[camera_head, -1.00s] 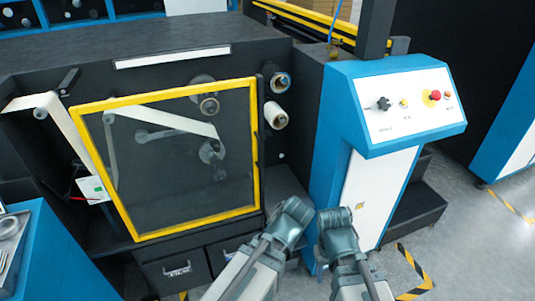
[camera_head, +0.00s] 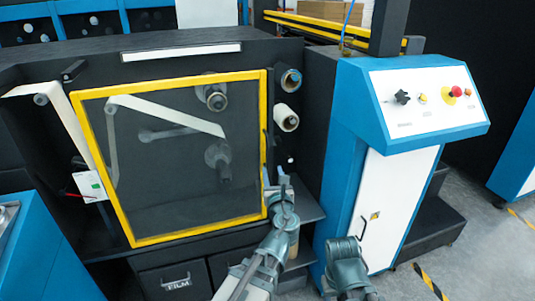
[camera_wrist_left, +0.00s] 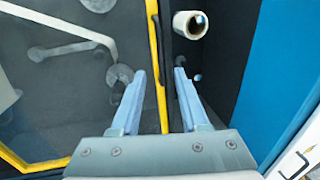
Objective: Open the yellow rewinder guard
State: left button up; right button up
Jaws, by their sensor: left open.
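The yellow rewinder guard (camera_head: 265,100) is a yellow frame around a clear panel on the front of the dark machine, and looks shut. A thin dark handle (camera_wrist_left: 158,40) runs along its right edge in the left wrist view. My left gripper (camera_head: 276,178) is at the guard's lower right edge. In the left wrist view my left gripper (camera_wrist_left: 157,75) is open, with the yellow edge and lower handle between its fingers in the picture; I cannot tell if they touch. My right gripper (camera_head: 345,255) is low in front of the blue cabinet, its jaws not clear.
Behind the panel are rollers and a white web (camera_head: 165,113). Two roll ends, the lower one white (camera_head: 286,118), stick out right of the guard. A blue control cabinet (camera_head: 345,110) with buttons stands to the right. Drawers (camera_head: 175,280) are below.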

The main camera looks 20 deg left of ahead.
aim_at(268, 152)
pick_arm(q)
jog(key=x, duration=1.3)
jog(key=shift+s, duration=0.1)
jog(key=shift+c, duration=0.2)
grip_shut()
dwell(0.8)
